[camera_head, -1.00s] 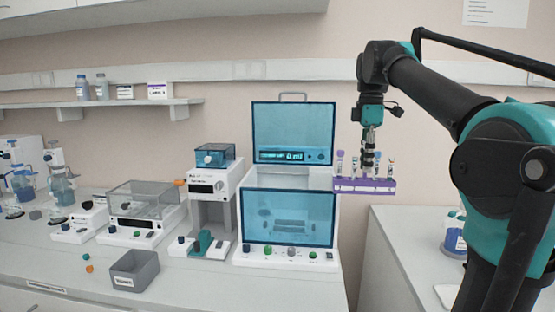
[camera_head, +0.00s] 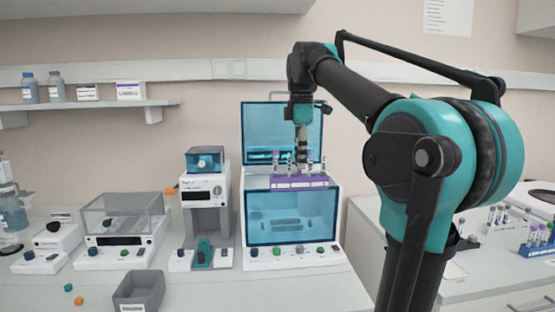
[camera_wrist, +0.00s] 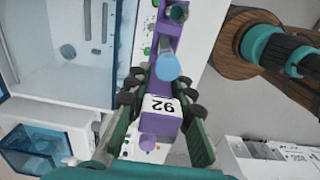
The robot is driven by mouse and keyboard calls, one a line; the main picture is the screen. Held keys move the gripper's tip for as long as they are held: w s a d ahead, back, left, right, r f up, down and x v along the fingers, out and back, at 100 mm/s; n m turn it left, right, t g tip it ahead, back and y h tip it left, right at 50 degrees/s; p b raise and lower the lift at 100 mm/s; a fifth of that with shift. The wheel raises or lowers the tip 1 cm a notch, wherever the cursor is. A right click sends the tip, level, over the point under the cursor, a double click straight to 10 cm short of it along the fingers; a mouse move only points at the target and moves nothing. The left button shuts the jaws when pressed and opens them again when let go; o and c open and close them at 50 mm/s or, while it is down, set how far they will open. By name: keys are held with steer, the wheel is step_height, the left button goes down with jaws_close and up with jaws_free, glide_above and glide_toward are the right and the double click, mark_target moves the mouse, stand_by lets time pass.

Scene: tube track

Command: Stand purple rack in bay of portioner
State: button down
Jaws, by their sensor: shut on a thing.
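The purple rack (camera_head: 300,183) hangs level in the air from my gripper (camera_head: 302,163), with several capped tubes standing in it. In the head view it overlaps the upper front of a white machine (camera_head: 247,215) with a raised teal lid and a teal front window. I take this machine for the portioner, but cannot tell for certain. In the wrist view my gripper (camera_wrist: 160,103) is shut on the rack's middle, near a white label reading 92 (camera_wrist: 162,107). The fingers hide part of the rack (camera_wrist: 166,50). The bay cannot be made out clearly.
A narrower white device (camera_head: 205,190) with a teal box on top stands left of the machine. A grey bin (camera_head: 139,291) sits at the bench's front edge. A clear-lidded device (camera_head: 122,218) is further left. A blue tube rack (camera_head: 538,242) stands on the right-hand counter.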

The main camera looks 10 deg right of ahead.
steer(key=shift+a, duration=0.3)
steer(key=shift+w+a, duration=0.1)
steer(key=shift+w, duration=0.4)
steer(key=w, duration=1.9)
step_height(320, 180, down, 21)
stand_by(0.4)
steer(key=shift+f, duration=1.3)
stand_by(2.7)
